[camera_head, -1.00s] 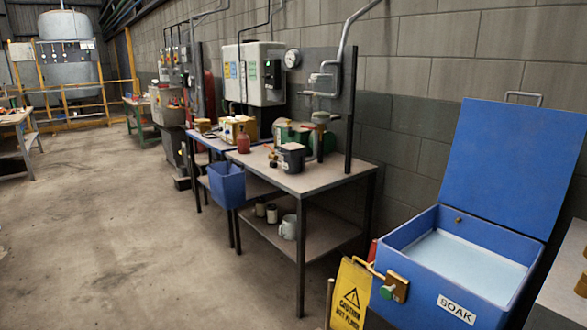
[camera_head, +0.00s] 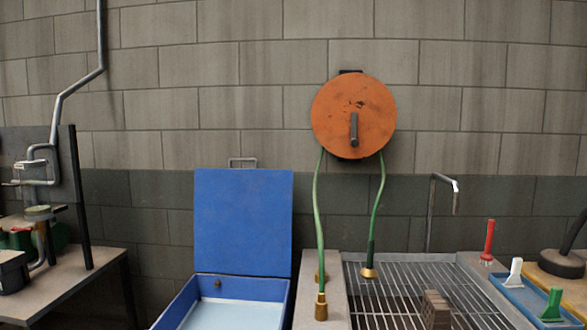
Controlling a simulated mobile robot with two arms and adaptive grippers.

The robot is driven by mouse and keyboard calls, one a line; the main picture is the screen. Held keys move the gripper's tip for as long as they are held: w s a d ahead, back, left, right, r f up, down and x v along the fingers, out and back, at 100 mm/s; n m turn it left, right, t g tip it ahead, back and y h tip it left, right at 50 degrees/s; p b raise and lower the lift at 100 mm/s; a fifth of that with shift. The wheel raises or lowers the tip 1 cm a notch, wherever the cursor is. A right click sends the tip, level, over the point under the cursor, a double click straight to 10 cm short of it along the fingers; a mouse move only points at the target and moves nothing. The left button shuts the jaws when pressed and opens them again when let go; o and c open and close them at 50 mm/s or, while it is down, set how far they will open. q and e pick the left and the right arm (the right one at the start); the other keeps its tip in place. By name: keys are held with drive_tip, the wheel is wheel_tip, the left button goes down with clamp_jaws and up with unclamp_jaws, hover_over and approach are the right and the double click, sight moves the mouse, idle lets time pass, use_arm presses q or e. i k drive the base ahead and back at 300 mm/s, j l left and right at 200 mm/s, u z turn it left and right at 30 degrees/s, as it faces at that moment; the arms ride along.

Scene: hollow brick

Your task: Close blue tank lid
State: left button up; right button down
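The blue tank (camera_head: 288,298) stands against the wall at the bottom, left of centre, and its front is cut off by the lower edge. Pale liquid or a pale floor (camera_head: 232,316) shows inside it. Its blue lid (camera_head: 243,222) stands open, upright at the back of the tank. A metal handle (camera_head: 242,161) sticks up from the lid's top edge. Neither of my grippers is in view.
Right of the tank is a sink with a metal grate (camera_head: 400,300) and a hollow brick (camera_head: 437,310) on it. Green hoses hang from an orange reel (camera_head: 353,116) above. Brushes lie in a blue tray (camera_head: 530,302). A work table (camera_head: 75,280) stands left.

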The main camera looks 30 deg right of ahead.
sight(243, 218)
drive_tip(key=i+z, duration=0.15)
drive_tip(key=z, duration=0.5)
drive_tip(key=i+j+u, duration=0.45)
drive_tip(key=i+j, duration=1.55)
drive_tip(key=i, duration=0.05)
